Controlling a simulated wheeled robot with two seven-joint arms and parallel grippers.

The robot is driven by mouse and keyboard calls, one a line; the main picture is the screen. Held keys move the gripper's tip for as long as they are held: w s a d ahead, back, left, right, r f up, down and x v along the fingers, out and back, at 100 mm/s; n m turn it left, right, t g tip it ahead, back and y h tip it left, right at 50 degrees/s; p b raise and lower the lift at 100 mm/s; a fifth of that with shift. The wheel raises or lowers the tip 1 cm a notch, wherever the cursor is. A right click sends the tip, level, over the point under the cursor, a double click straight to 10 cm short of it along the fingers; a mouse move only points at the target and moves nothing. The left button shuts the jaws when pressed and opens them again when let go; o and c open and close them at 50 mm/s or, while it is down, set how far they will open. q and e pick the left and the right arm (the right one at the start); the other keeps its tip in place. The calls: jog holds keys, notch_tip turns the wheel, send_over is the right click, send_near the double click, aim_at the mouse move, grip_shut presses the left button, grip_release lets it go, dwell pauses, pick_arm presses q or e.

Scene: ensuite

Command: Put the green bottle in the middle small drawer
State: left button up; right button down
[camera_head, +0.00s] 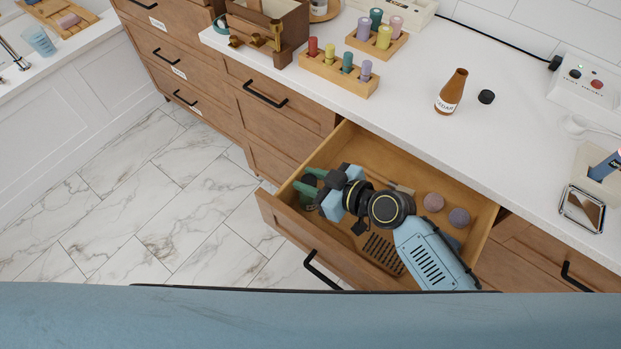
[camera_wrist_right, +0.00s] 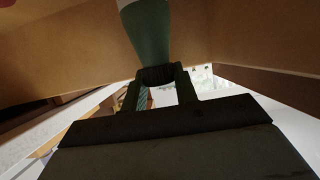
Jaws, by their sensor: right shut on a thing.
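My right gripper (camera_head: 307,182) reaches into the open wooden drawer (camera_head: 372,150), near its left front corner. Its green fingers are shut on the capped end of the green bottle. In the right wrist view the gripper (camera_wrist_right: 159,76) has the dark ribbed cap between its fingers, and the bottle (camera_wrist_right: 148,35) extends beyond them between wooden walls. In the head view the fingers hide most of the bottle, and only a dark part shows. I cannot tell whether it touches the drawer floor. My left gripper is not in view.
The drawer also holds two round balls (camera_head: 433,202) and a dark slotted item (camera_head: 383,253). On the white counter above stand a brown bottle (camera_head: 451,95), a black cap (camera_head: 487,97) and wooden racks of colored bottles (camera_head: 340,75). Closed drawers lie to the left.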

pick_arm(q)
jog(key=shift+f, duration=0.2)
pick_arm(e)
jog(key=shift+f, duration=0.1)
jog(key=c, duration=1.1)
grip_release()
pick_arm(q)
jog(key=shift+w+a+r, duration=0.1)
pick_arm(e)
jog(key=shift+r, duration=0.25)
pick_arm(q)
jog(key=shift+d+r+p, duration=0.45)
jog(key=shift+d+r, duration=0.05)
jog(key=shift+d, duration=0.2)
pick_arm(e)
jog(key=v, duration=1.2)
jog(key=shift+f, duration=0.1)
